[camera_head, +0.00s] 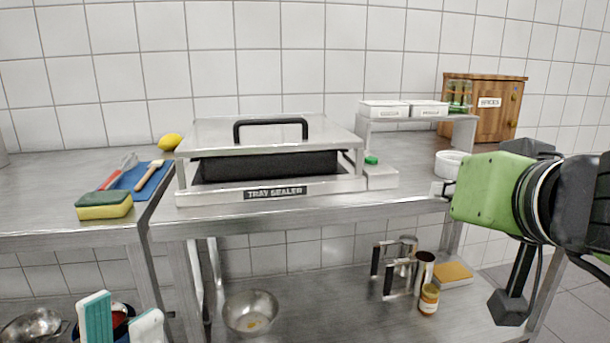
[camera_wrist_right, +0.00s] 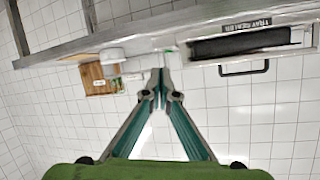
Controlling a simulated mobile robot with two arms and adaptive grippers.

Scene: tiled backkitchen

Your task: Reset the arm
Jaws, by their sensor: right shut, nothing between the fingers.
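My right arm comes in from the right in the head view, with its green gripper housing (camera_head: 485,190) in front of the right end of the steel table. In the right wrist view my right gripper (camera_wrist_right: 160,78) has its fingertips together with nothing between them. The fingers are mostly hidden behind the housing in the head view.
The tray sealer (camera_head: 270,190) stands on the table, a white round dish (camera_head: 450,163) near my right gripper. A wooden cabinet (camera_head: 485,105) and small shelf (camera_head: 425,118) stand behind. Sponge (camera_head: 104,205) lies left; metal bowl (camera_head: 250,312) and jar (camera_head: 429,299) are on the lower shelf.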

